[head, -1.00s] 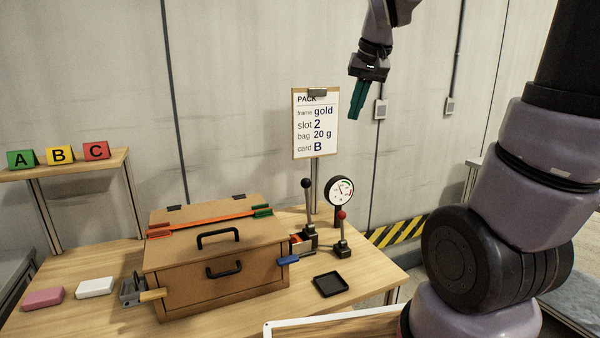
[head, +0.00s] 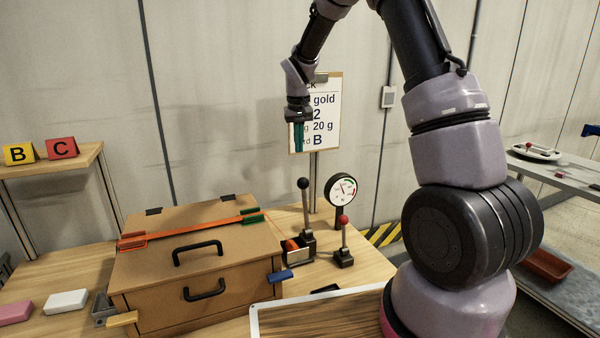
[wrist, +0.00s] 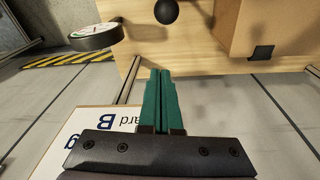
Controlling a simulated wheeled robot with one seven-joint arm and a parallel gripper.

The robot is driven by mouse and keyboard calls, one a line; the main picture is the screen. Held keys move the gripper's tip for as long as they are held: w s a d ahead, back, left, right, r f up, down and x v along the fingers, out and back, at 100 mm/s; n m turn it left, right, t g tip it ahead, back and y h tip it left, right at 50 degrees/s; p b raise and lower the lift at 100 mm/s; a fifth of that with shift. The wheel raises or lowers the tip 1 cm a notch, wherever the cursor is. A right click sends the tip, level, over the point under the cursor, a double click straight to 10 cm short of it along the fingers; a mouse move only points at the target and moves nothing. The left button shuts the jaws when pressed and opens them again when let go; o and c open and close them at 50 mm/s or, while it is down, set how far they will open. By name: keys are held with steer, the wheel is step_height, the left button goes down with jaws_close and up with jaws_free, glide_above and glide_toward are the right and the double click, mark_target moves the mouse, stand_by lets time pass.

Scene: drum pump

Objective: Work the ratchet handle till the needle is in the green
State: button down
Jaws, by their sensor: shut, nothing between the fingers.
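The gauge (head: 341,190) has a white dial with a green arc at its upper right. Its needle is small and points up-left, seemingly outside the green. It shows edge-on in the wrist view (wrist: 82,36). A black-knobbed lever (head: 305,207) stands upright on a black base left of the gauge. A red-knobbed lever (head: 344,240) stands in front of the gauge. I cannot tell which is the ratchet handle. My gripper (head: 298,150) has green fingers, shut and empty, pointing down above the black knob. The black knob (wrist: 166,11) is at the wrist view's top edge, apart from the fingers.
A wooden box (head: 195,270) with black handles stands left of the levers. The sign (head: 326,130) stands close behind my gripper. A white-rimmed tray (head: 257,325) is at the front. A side table (head: 560,230) is at right.

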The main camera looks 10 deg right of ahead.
steer(key=shift+f, duration=0.1)
step_height(320, 180, down, 9)
steer(key=s, duration=0.2)
steer(key=shift+s+d, duration=0.15)
steer(key=shift+s, duration=0.15)
stand_by(0.4)
stand_by(0.3)
